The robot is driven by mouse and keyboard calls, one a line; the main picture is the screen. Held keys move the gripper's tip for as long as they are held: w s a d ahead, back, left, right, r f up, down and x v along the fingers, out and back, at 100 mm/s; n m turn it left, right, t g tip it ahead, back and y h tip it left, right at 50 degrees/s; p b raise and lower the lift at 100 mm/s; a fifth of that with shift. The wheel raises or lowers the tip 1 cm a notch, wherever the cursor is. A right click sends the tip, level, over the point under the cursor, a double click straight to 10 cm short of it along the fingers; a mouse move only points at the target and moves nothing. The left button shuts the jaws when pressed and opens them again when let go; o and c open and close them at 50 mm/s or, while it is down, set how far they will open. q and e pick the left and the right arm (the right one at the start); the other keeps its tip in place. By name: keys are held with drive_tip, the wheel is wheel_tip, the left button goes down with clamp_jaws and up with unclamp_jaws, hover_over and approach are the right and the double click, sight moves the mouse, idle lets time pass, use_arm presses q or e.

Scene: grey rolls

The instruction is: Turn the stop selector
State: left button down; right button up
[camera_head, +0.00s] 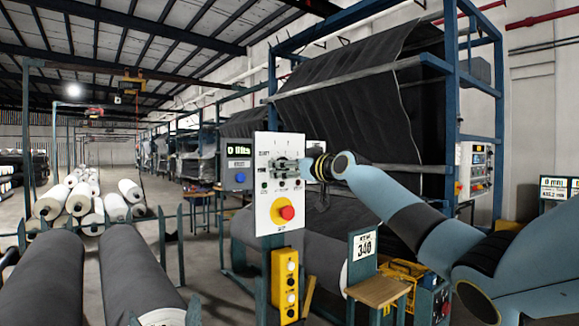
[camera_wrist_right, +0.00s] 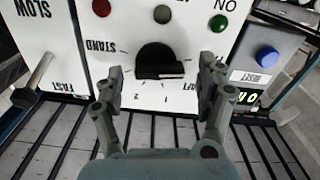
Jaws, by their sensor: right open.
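The selector is a black rotary knob (camera_wrist_right: 158,62) on a white panel (camera_wrist_right: 118,22), with tick marks and printed labels around it that appear upside down. My right gripper (camera_wrist_right: 162,82) is open, with one finger on each side of the knob. Gaps show between fingers and knob, so it is not gripped. In the head view the white panel (camera_head: 262,226) stands upright at the centre, with a red stop button (camera_head: 287,213) on a yellow disc below. My right gripper (camera_head: 287,167) is in front of the panel's upper half and largely hides the knob there. My left gripper is not in view.
A grey box with a blue button (camera_head: 240,178) and green display adjoins the panel's left. A yellow button box (camera_head: 285,287) hangs below. Grey rolls (camera_head: 140,275) lie at front left. A small wooden stand (camera_head: 378,291) is at lower right. A lever (camera_wrist_right: 32,82) shows left in the wrist view.

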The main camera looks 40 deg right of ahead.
drive_tip(key=c, duration=1.2)
drive_tip(key=shift+o, duration=0.2)
drive_tip(key=shift+m, duration=0.4)
drive_tip(key=shift+d+r+m+p, duration=0.15)
drive_tip(key=shift+m+p, duration=0.9)
drive_tip(key=shift+m, duration=2.65)
drive_tip(key=shift+d+r+m+p, duration=0.15)
drive_tip(key=shift+m+p, duration=0.9)
drive_tip(key=shift+m, duration=2.65)
drive_tip(key=shift+f, duration=0.1)
